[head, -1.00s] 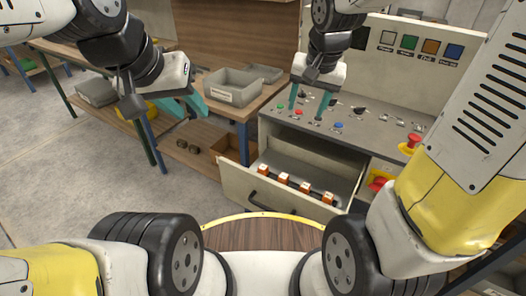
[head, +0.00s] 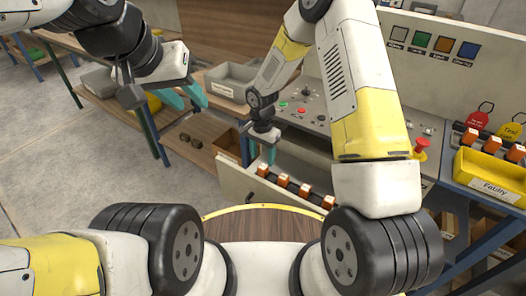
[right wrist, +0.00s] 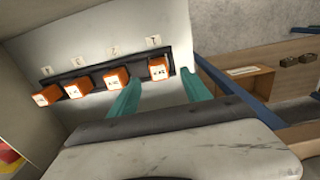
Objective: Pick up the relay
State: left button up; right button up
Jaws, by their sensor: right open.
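Several orange relays with white faces sit in a row on a dark rail in the open drawer (head: 239,184). The leftmost relay in the head view (head: 262,171) appears at the right end of the row in the right wrist view (right wrist: 158,68). My right gripper (head: 261,152) is open and points down at this end of the drawer. In the right wrist view its teal fingers (right wrist: 157,92) straddle that end relay with gaps on both sides; contact is not visible. My left gripper (head: 186,97) is open and empty, away at the left.
A yellow bin labelled "Faulty" (head: 490,178) stands at the right, with more orange relays behind it. The control panel (head: 300,108) with buttons lies above the drawer. A grey bin (head: 232,80) sits on the bench at the left.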

aim_at(263, 166)
notch_tip(263, 166, down, 6)
jog(key=shift+d+r, duration=0.1)
grip_shut()
dwell(0.4)
